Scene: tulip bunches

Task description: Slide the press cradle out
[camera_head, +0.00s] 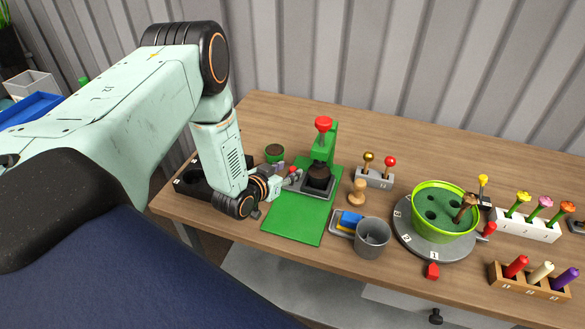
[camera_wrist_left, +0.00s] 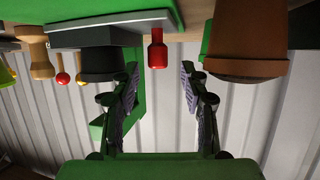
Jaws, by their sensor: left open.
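The green press (camera_head: 330,150) with a red knob (camera_head: 323,124) stands at the back of a green mat (camera_head: 290,222). Its grey cradle (camera_head: 304,189) lies at the press foot with a dark pot (camera_head: 318,174) in it. The wrist view is upside down and shows the cradle (camera_wrist_left: 115,24), the dark pot (camera_wrist_left: 100,66) and a red handle (camera_wrist_left: 157,50). My left gripper (camera_head: 288,172) is beside the cradle's left side. In the wrist view its open fingers (camera_wrist_left: 160,100) have the red handle ahead, roughly between them; contact is unclear. My right gripper is out of view.
A wooden stamp (camera_head: 357,193), a grey mug (camera_head: 372,238) and a lever block (camera_head: 375,178) stand right of the press. The front of the mat is clear.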

